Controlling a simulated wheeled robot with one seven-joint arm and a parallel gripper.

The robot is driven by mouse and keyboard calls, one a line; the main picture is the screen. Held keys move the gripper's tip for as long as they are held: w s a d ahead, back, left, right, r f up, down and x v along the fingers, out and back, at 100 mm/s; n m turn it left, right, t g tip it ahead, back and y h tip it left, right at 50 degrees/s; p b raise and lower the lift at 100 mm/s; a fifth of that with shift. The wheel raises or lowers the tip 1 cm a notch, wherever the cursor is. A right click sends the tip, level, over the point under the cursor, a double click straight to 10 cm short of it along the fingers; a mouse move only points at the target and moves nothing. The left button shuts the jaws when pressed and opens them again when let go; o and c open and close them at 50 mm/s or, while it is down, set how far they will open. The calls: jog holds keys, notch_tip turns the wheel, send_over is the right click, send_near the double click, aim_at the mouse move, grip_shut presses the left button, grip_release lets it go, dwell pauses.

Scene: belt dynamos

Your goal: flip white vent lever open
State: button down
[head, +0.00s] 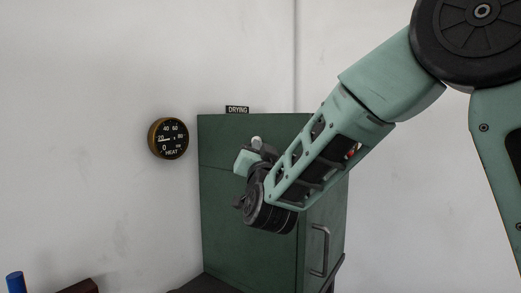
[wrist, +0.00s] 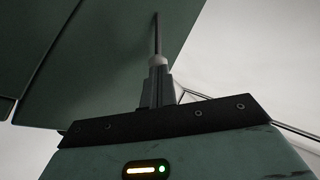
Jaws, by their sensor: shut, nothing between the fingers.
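The vent lever shows in the wrist view as a thin dark rod with a white knob (wrist: 157,60), coming off the green cabinet face. In the head view the white knob (head: 256,141) shows in front of the green cabinet (head: 232,225), just above my wrist. My gripper (wrist: 157,75) is shut, with its fingertips right at the white knob; I cannot tell whether they touch it. In the head view my gripper (head: 245,162) is partly hidden by my own wrist and arm. The lever's base is hidden in the head view.
The cabinet has a grey door handle (head: 319,250) on its right side and a DRYING sign (head: 237,110) above it. A round HEAT gauge (head: 168,138) hangs on the wall to the left. A blue cylinder (head: 15,282) stands at the lower left. Space left of the cabinet is open.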

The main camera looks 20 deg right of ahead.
notch_tip(320, 180, up, 6)
jog(key=w+a+n+g+y+p, duration=0.1)
jog(key=n+g+p, duration=0.3)
jog(key=p, duration=0.6)
jog(key=shift+w+a+n+y, duration=0.3)
jog(key=shift+w+n+y, duration=0.35)
jog(key=shift+n+y, duration=0.2)
